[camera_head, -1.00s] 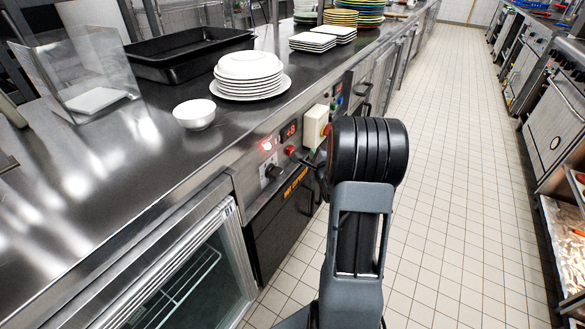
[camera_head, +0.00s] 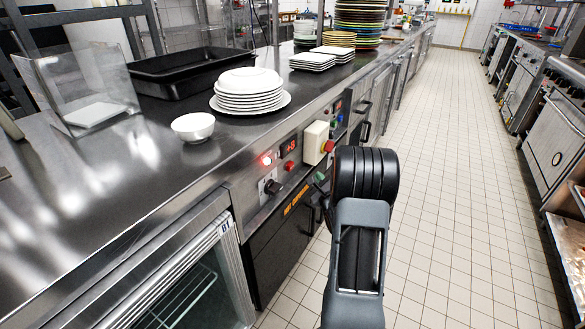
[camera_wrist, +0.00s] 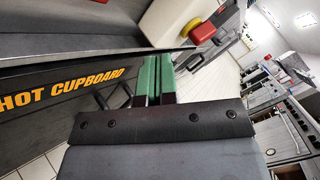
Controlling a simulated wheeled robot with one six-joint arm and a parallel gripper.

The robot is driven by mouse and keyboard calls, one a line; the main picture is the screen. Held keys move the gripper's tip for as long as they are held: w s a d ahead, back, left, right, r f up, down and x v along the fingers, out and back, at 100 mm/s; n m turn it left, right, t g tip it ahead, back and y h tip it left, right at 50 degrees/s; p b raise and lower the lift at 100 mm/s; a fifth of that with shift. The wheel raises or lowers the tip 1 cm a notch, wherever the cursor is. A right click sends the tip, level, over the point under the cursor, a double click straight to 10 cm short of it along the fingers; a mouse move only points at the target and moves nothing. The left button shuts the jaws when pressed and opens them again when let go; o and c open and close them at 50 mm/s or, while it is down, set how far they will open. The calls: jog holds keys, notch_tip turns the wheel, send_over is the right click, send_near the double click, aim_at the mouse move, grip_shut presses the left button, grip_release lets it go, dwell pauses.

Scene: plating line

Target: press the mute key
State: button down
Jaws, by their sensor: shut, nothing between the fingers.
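The control panel (camera_head: 248,188) runs along the counter's front edge. It carries a lit red lamp (camera_head: 266,160), a red digit display (camera_head: 289,147), a small red button (camera_head: 290,166) and a black knob (camera_head: 272,187). No label naming a mute key is readable. My gripper (camera_head: 320,177) is shut and empty, close to the front below the pale switch box, partly hidden by my arm. In the wrist view its green fingers (camera_wrist: 155,68) lie together, pointing toward the front. I cannot tell whether they touch it.
The pale box (camera_head: 316,137) with a red mushroom button (camera_head: 327,146) juts out just above my gripper. The hot cupboard (camera_head: 282,240) is below. A plate stack (camera_head: 250,101), a white bowl (camera_head: 193,127) and a black tray (camera_head: 188,72) stand on the counter. The tiled aisle (camera_head: 455,200) is clear.

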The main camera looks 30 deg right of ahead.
jog(key=w+a, duration=0.3)
jog(key=w, duration=0.3)
jog(key=shift+a+b, duration=0.15)
jog(key=shift+b, duration=0.2)
jog(key=shift+w, duration=0.1)
dwell(1.9)
jog(key=shift+w+a, duration=0.25)
jog(key=shift+w, duration=0.05)
jog(key=shift+w+a+b, duration=0.25)
jog(key=shift+w+b, duration=0.2)
jog(key=shift+b, duration=0.05)
dwell(0.8)
dwell(0.4)
jog(key=shift+s+d, duration=0.5)
jog(key=shift+s, duration=0.35)
jog(key=shift+s+d, duration=0.4)
jog(key=shift+s, duration=0.35)
jog(key=shift+s+d, duration=0.35)
jog(key=shift+s, duration=0.35)
jog(key=shift+s+d, duration=0.4)
jog(key=shift+s, duration=0.35)
